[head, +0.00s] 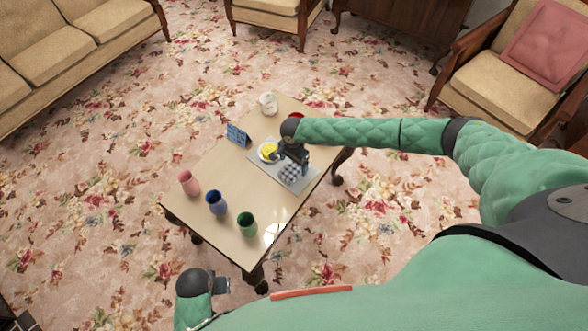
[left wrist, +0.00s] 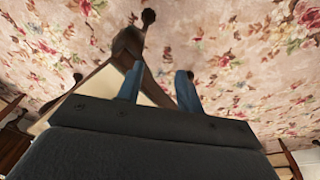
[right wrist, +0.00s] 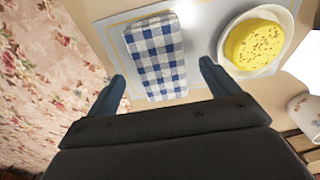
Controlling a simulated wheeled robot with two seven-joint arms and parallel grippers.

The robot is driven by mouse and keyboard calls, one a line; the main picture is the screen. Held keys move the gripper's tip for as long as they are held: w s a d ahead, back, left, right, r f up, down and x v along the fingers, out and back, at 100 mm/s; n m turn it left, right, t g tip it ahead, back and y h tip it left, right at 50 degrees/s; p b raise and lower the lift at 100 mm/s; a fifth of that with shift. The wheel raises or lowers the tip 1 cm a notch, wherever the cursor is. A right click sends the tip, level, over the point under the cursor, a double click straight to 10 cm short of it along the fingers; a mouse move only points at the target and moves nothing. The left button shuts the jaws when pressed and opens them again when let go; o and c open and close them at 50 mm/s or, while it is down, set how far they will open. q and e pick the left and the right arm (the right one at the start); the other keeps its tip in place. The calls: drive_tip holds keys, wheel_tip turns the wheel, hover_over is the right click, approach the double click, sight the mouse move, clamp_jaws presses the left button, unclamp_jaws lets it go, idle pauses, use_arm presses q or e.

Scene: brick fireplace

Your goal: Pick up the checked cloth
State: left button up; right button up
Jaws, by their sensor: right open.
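The blue-and-white checked cloth (right wrist: 157,58) lies folded flat on a pale mat. It also shows in the head view (head: 289,174), partly hidden by my right gripper. My right gripper (right wrist: 161,80) is open, and in the right wrist view its two fingers stand to the left and right of the near end of the cloth. I cannot tell how high the fingers are above it. In the head view the right gripper (head: 293,160) is over the mat. My left gripper (left wrist: 157,84) is open and empty, off the table's near corner, far from the cloth.
A plate with a yellow cake (right wrist: 256,45) sits beside the cloth on the mat (head: 258,165). Pink (head: 189,183), blue (head: 217,203) and green (head: 246,224) cups stand on the table's near part. A white mug (head: 268,103) and blue tablet-like object (head: 237,135) stand farther back.

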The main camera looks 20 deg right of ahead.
sight(294, 167)
drive_tip(key=f, duration=0.2)
drive_tip(key=f+p, duration=0.1)
drive_tip(key=f, duration=0.1)
drive_tip(key=shift+w+d+f, duration=0.1)
drive_tip(key=shift+w+d, duration=0.05)
drive_tip(key=shift+d, duration=0.05)
use_arm(q)
drive_tip(key=f, duration=0.5)
drive_tip(key=shift+s+a, duration=0.2)
drive_tip(key=shift+s, duration=0.05)
use_arm(e)
drive_tip(key=c, duration=1.1)
